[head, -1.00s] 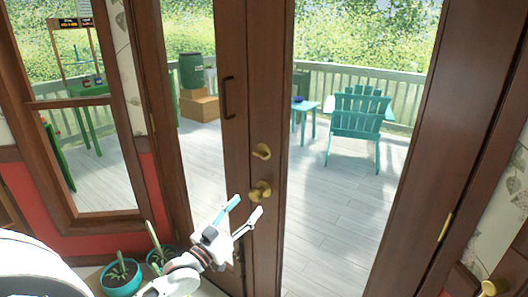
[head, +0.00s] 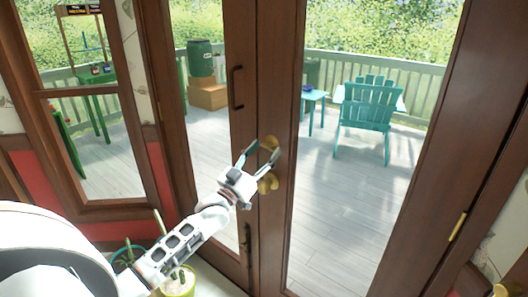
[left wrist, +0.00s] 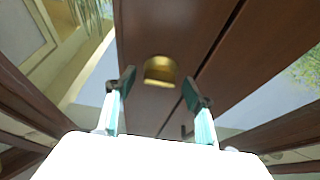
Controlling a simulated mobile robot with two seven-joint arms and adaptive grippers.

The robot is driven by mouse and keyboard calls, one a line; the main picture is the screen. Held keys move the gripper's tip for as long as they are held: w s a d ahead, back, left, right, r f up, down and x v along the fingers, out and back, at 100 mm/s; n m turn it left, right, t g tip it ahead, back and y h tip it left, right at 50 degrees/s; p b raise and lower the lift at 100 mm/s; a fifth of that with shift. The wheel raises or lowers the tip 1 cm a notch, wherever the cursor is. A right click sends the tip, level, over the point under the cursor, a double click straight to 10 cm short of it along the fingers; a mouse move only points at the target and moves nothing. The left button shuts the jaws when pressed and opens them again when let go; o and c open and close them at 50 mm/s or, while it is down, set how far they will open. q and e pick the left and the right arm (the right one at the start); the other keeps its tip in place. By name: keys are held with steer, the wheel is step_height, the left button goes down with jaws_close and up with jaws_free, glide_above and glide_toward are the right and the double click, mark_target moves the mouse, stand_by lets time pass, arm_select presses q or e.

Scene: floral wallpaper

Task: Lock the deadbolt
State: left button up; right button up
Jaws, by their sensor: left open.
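The brass deadbolt (head: 269,143) sits on the brown wooden door above the round brass knob (head: 267,184). My left gripper (head: 257,156) is open, its fingertips at the deadbolt's height and partly overlapping it in the head view. In the left wrist view, a brass fitting (left wrist: 160,71), apparently the deadbolt, shows ahead between the two open fingers (left wrist: 158,80). The fingers are apart from each other and hold nothing. I cannot tell whether they touch the deadbolt. My right gripper is not in view.
A dark pull handle (head: 236,88) is on the door frame left of the deadbolt. Potted plants (head: 177,283) stand below my left arm. Through the glass are a teal chair (head: 365,118), a small table and a deck.

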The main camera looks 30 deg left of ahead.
arm_select(q)
steer(key=shift+c, duration=0.4)
steer(key=c, duration=1)
steer(key=shift+c, duration=0.2)
